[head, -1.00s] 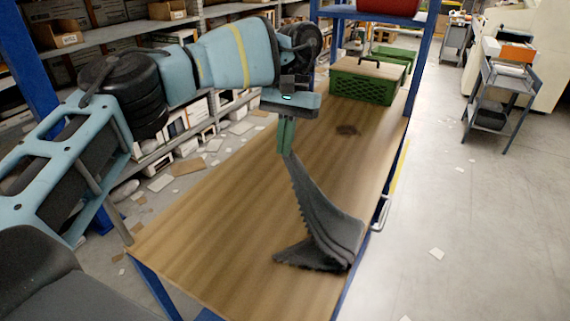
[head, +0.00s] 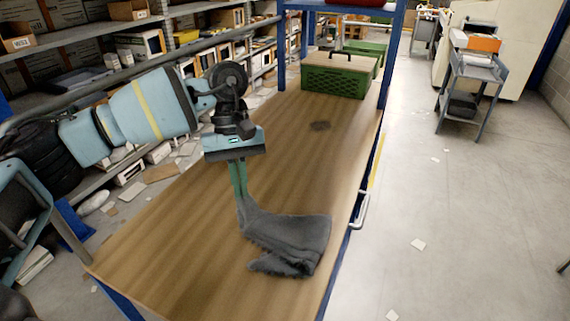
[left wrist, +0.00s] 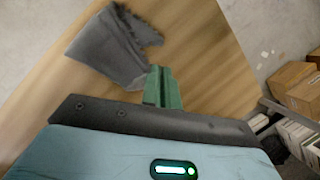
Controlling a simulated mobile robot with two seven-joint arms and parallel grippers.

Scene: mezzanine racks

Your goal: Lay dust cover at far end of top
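The dust cover (head: 290,237) is a dark grey cloth, bunched and folded on the near part of the wooden bench top (head: 190,235). My left gripper (head: 240,194) points down over the top, its green fingers close together on the cloth's upper left corner. That corner is raised; the rest drapes onto the wood. In the left wrist view the fingers (left wrist: 163,88) meet the edge of the cloth (left wrist: 112,48); the exact pinch is partly hidden. My right gripper is not in view.
A green crate (head: 333,82) with a tan lid stands at the far end, below a blue-framed upper shelf. A white handle (head: 361,210) sticks out at the right edge. The wood between cloth and crate is clear.

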